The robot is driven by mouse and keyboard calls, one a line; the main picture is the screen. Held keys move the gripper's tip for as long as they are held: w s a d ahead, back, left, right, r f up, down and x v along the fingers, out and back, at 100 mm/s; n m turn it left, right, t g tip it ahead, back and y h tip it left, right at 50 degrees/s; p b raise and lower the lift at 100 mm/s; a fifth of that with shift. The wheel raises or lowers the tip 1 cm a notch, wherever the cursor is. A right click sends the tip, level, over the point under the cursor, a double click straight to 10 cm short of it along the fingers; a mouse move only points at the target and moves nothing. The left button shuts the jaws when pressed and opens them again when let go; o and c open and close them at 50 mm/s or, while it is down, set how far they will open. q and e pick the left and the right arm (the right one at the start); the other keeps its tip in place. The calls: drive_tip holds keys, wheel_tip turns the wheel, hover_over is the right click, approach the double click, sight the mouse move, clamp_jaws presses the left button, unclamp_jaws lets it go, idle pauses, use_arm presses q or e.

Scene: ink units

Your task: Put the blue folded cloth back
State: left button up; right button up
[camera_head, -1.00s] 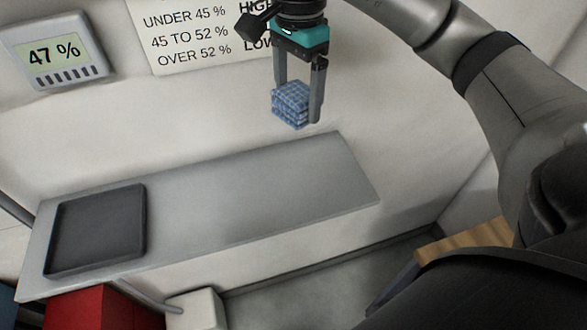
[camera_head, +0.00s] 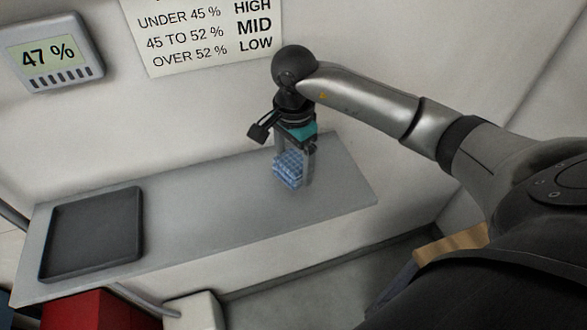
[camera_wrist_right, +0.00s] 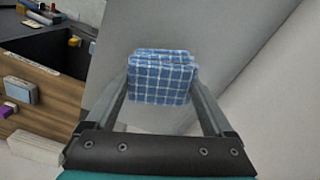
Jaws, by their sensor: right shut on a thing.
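The blue folded cloth (camera_head: 288,169), with a white check pattern, is between the fingers of my right gripper (camera_head: 293,172). The gripper is shut on it, pointing down over the right part of a grey shelf (camera_head: 215,205). I cannot tell whether the cloth touches the shelf or hangs just above it. In the right wrist view the cloth (camera_wrist_right: 160,78) sits between the two fingers (camera_wrist_right: 162,95). My left gripper is not in view.
A dark empty tray (camera_head: 92,236) lies at the shelf's left end. A wall display (camera_head: 52,52) reads 47 %. A sign (camera_head: 205,35) pairs under 45 % with high, 45 to 52 % with mid, over 52 % with low. A red box (camera_head: 95,310) is below the shelf. The shelf's middle is clear.

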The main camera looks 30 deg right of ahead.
sight(294, 160)
wheel_tip(294, 160, down, 3)
drive_tip(key=shift+r, duration=0.1)
drive_tip(key=o, duration=0.9)
drive_tip(key=shift+r, duration=0.1)
wheel_tip(294, 160, up, 12)
drive_tip(key=shift+f+b, duration=0.1)
drive_tip(key=shift+b, duration=0.65)
